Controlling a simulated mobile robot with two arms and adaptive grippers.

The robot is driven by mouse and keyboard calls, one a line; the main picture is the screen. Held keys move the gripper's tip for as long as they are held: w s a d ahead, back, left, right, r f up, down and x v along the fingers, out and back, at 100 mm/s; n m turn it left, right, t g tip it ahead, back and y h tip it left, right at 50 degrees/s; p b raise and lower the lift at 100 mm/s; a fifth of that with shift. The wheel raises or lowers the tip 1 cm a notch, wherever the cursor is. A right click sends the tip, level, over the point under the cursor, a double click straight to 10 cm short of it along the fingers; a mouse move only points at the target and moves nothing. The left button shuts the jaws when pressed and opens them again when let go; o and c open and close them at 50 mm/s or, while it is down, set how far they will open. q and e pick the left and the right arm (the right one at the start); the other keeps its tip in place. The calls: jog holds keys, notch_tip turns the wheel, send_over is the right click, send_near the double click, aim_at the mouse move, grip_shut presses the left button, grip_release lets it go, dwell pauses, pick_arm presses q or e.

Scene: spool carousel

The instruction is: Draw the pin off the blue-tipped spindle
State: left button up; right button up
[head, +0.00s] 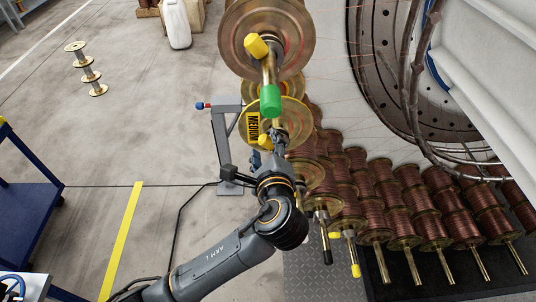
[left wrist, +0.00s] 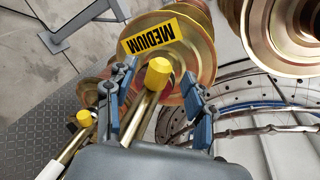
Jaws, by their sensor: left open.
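My left gripper (head: 268,145) is open at the spool with the yellow MEDIUM label (head: 252,128). In the left wrist view, its two fingers (left wrist: 158,95) stand apart on either side of a yellow knob (left wrist: 158,72), the pin's head. A brass spindle (left wrist: 135,118) runs past the knob down behind the gripper body. The knob appears free of both fingers. No blue tip can be made out; the end of this spindle is hidden by my gripper. The labelled spool (left wrist: 192,50) lies just beyond the fingertips. My right gripper is not in view.
A green-tipped spindle (head: 270,100) with a yellow knob (head: 257,46) sticks out above my gripper. A neighbouring knob (left wrist: 84,118) and a white-tipped spindle (left wrist: 50,171) lie at left. A grey stand (head: 221,140) is close by. Several copper spools (head: 410,205) line the right.

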pick_arm(q)
jog(key=shift+w+f, duration=0.1)
jog(key=shift+w, duration=0.35)
grip_shut()
jog(key=shift+a+r+p, duration=0.3)
jog(key=shift+r+p, duration=0.2)
jog(key=shift+p, duration=0.25)
jog(key=a+r+m+p, duration=0.1)
jog(key=a+r+p, duration=0.3)
jog(key=p, duration=0.4)
jog(key=shift+a+r+y, duration=0.15)
jog(key=shift+r+y, duration=0.25)
jog(key=shift+r, duration=0.15)
jog(key=a+p, duration=0.2)
jog(key=a, duration=1)
